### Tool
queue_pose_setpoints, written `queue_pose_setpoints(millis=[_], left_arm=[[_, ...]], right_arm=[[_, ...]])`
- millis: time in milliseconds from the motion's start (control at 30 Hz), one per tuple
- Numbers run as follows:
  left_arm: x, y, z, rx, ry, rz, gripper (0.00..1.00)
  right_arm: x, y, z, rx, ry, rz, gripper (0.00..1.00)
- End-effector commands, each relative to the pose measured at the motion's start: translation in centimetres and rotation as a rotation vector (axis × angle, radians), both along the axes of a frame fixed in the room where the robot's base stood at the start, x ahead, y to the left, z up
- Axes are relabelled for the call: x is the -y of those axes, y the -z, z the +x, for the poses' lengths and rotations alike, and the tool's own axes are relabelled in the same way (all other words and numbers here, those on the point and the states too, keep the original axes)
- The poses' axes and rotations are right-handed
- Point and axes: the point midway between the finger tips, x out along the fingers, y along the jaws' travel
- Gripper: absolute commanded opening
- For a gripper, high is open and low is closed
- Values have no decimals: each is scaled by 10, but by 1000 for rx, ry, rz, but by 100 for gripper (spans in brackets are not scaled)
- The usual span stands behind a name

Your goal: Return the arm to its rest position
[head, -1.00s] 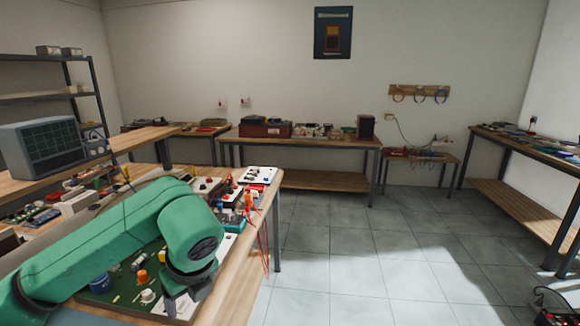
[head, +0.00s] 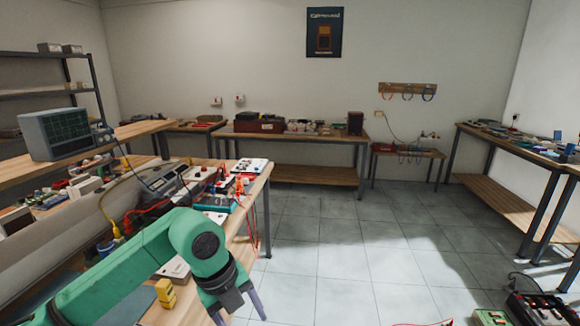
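My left arm is green and comes in from the lower left, over the near workbench (head: 243,243). Its gripper (head: 240,312) points down at the bench's right front edge, beside the open floor. Its two dark fingers are spread apart with nothing seen between them. A yellow object (head: 165,292) stands on the bench just left of the gripper. My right arm and gripper are not in view.
The bench holds a grey meter (head: 160,182), red and yellow cables and several small boxes. An oscilloscope (head: 57,134) stands on the shelf behind. A dark device (head: 540,309) lies on the floor at lower right. The tiled floor (head: 350,240) between is mostly clear.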

Motion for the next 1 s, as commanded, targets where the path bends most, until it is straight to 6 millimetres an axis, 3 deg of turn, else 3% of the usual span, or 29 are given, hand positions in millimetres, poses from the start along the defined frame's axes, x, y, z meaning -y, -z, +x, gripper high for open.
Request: queue_pose_setpoints(millis=[167, 267, 300, 367, 433, 500, 567, 667, 767, 867, 1000], left_arm=[[73, 6, 7, -101, 56, -487, 69], [100, 4, 36, -115, -51, -850, 69], [101, 8, 57, -102, -154, -1006, 69], [83, 34, 96, -63, -395, -1206, 69], [48, 79, 128, -9, -672, -1309, 69], [11, 132, 140, 29, -912, -1323, 69], [-17, 178, 138, 50, -1089, -1297, 69], [-59, 252, 118, 63, -1342, -1209, 69], [-94, 323, 81, 59, -1563, -1082, 69], [-124, 390, 26, 33, -1760, -922, 69], [-155, 470, -75, -35, -1994, -656, 69]], right_arm=[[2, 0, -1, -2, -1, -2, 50], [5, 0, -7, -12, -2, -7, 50], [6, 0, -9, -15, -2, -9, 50], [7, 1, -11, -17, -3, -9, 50], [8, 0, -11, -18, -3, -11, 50], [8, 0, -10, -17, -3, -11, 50], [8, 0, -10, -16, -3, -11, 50], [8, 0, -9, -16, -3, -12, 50], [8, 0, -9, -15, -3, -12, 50], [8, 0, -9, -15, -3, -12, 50], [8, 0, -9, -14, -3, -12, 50]])
